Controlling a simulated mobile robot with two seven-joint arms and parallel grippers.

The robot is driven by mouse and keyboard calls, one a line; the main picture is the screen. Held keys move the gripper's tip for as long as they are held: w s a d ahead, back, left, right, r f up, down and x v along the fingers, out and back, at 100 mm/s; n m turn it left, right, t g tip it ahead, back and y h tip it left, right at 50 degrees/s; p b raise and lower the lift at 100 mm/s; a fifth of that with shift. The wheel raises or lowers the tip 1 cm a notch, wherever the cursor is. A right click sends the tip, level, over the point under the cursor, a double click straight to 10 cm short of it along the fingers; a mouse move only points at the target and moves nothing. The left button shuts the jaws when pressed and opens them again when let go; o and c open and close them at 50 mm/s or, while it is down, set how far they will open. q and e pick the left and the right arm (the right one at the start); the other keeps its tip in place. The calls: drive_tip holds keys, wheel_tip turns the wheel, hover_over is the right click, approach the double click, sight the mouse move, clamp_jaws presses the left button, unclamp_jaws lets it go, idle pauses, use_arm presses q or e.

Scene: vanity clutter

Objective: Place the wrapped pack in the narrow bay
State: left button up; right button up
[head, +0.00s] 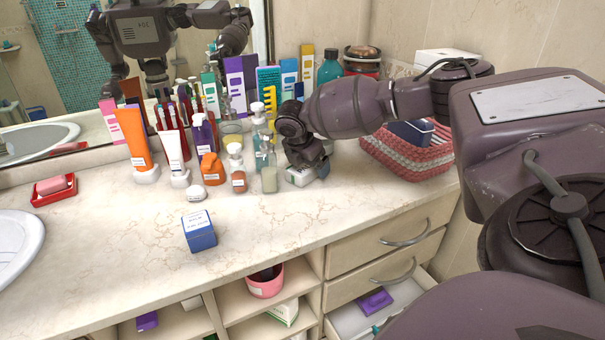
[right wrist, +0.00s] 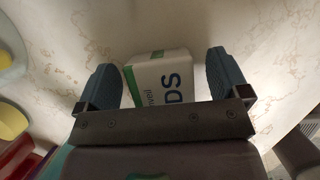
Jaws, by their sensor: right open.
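A white pack with a green band and dark lettering (right wrist: 160,78) lies on the marble counter between the fingers of my right gripper (right wrist: 164,76) in the right wrist view. I take it for the wrapped pack. In the head view, my right gripper (head: 307,167) points down over the pack (head: 299,178), which is mostly hidden under it. The fingers are open, with a gap beside the pack on each side. Open shelf bays show below the counter (head: 240,328); I cannot tell which is the narrow bay. My left gripper is not directly in view.
Bottles and tubes, including an orange tube (head: 137,140), crowd left of my right gripper. A woven basket (head: 405,155) stands to the right. A blue box (head: 199,232) sits near the counter's front. A drawer (head: 350,318) is open below. Front counter is mostly clear.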

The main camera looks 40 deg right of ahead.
drive_tip(key=shift+d+f, duration=0.1)
drive_tip(key=shift+f, duration=0.05)
drive_tip(key=c, duration=1.1)
